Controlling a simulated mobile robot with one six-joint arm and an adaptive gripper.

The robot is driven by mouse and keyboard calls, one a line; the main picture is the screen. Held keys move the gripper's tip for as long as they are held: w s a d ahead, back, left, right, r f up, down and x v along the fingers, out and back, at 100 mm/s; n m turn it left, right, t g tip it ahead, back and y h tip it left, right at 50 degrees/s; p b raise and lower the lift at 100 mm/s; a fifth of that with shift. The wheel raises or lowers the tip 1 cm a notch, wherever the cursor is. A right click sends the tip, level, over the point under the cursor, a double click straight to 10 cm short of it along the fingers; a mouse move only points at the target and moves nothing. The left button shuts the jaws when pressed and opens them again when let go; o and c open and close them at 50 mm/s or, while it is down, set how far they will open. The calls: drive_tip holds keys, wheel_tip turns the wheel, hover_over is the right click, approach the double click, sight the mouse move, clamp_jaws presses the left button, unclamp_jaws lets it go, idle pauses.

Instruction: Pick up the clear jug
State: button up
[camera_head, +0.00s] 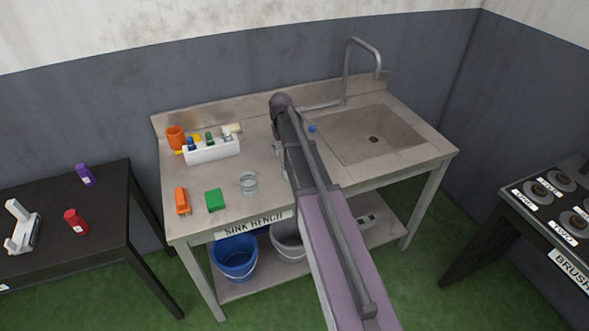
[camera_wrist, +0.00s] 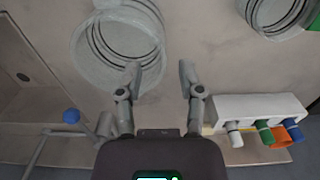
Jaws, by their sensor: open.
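A large clear round vessel (camera_wrist: 118,42), which looks like the clear jug, stands on the sink bench in the wrist view, seen from above. My arm hides it in the head view. A second clear vessel (camera_wrist: 272,14) shows at the wrist view's top right edge; it appears as a small clear vessel (camera_head: 248,183) left of my arm in the head view. My gripper (camera_wrist: 160,76) is open and empty. Its left fingertip overlaps the large vessel's edge in the picture; I cannot tell whether they touch. My arm hides the fingers in the head view.
A white caddy (camera_head: 212,151) with bottles stands at the bench's back left, beside an orange cup (camera_head: 175,137). A green block (camera_head: 214,200) and an orange item (camera_head: 182,201) lie in front. The sink (camera_head: 372,137) and tall tap (camera_head: 347,72) are right of my arm.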

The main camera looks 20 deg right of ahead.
drive_tip(key=shift+s+a+f+b, duration=0.15)
drive_tip(key=shift+f+b, duration=2.2)
drive_tip(key=shift+f, duration=0.15)
clamp_jaws()
